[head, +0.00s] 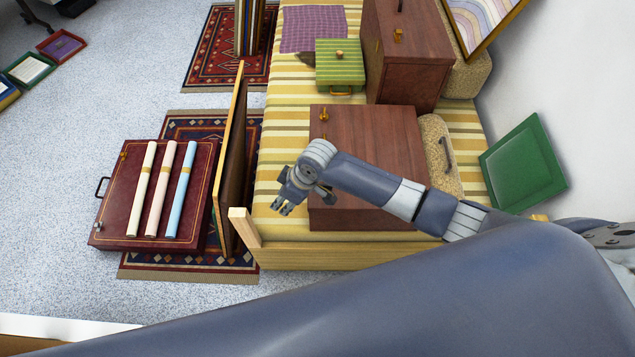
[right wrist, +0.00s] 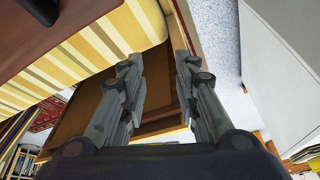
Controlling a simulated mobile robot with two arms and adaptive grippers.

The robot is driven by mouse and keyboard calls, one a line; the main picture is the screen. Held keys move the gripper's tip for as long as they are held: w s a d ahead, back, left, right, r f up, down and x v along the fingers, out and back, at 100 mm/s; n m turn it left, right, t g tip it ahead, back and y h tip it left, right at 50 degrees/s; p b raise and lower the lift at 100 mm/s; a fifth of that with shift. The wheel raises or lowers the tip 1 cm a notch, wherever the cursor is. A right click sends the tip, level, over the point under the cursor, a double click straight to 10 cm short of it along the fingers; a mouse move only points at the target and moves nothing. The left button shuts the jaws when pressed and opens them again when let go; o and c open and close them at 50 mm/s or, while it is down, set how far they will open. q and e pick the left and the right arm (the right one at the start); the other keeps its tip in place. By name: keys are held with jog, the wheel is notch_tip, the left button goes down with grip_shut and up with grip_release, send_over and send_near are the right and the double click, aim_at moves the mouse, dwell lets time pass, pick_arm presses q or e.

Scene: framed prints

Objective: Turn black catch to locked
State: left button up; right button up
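A brown wooden case (head: 385,150) lies on the yellow striped bench. A brass catch (head: 323,116) shows at its far left corner. I cannot make out a black catch for certain; a small dark part beside my wrist near the case's left edge may belong to the case or to my gripper. My right gripper (head: 282,208) is just left of the case, pointing down and left over the striped cover. In the right wrist view the right gripper (right wrist: 160,62) has its fingers apart with nothing between them. My left gripper is not in view.
A wooden frame (head: 233,130) leans along the bench's left side, close to my right gripper. A maroon case (head: 118,215) with rolled prints lies on a rug. A taller brown case (head: 412,60) and a green striped box (head: 325,70) stand farther back.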

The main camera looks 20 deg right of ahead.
jog(key=w+d+r+n+g+h+b, duration=0.1)
jog(key=w+d+r+n+b, duration=0.1)
jog(key=w+d+r+n, duration=0.15)
notch_tip(320, 180, up, 4)
jog(key=g+h, duration=0.1)
jog(key=h, duration=0.2)
send_over(324, 187)
jog(key=w+a, duration=0.1)
jog(key=shift+n, duration=0.25)
jog(key=f, duration=0.3)
jog(key=f+b, duration=0.1)
jog(key=f, duration=0.6)
jog(key=shift+a+f, duration=0.1)
jog(key=shift+a, duration=0.15)
grip_shut()
